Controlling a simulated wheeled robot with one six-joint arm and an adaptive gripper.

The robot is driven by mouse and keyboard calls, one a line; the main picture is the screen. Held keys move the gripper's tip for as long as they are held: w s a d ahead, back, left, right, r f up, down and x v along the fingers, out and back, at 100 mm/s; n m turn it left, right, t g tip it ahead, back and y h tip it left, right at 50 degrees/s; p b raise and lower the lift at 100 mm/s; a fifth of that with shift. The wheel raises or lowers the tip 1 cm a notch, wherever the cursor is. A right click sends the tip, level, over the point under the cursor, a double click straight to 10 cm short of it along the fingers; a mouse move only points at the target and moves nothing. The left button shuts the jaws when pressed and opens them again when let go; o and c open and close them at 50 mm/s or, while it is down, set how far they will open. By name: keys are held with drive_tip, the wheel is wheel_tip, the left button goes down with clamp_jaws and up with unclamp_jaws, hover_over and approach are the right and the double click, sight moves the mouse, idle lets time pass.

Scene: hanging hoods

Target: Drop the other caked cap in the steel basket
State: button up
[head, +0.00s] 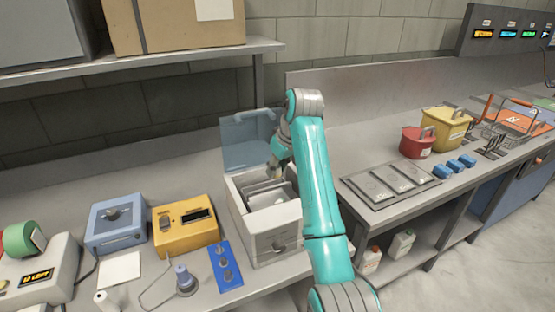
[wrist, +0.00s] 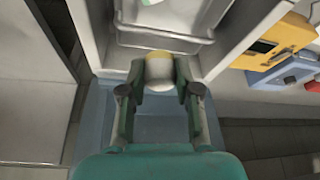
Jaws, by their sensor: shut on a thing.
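My gripper (head: 278,162) is above the back of an open white box and shows at the middle of the wrist view (wrist: 160,86). Its two fingers are shut on a rounded white cap with a yellowish top (wrist: 159,72). In the head view the held cap is too small to make out clearly. A steel basket (head: 268,197) sits inside the white box (head: 268,243); its rim and wall show just ahead of the cap in the wrist view (wrist: 165,40). The cap appears apart from the basket. Most of the basket's inside is hidden.
The box's blue lid (head: 248,140) stands open behind it. A yellow device (head: 186,228), a blue device (head: 115,222) and a blue plate with several knobs (head: 226,266) stand left. Red (head: 417,142) and yellow (head: 446,130) containers stand right. A shelf (head: 150,63) hangs upper left.

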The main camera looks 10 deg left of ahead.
drive_tip(key=shift+f, duration=0.15)
drive_tip(key=o, duration=0.9)
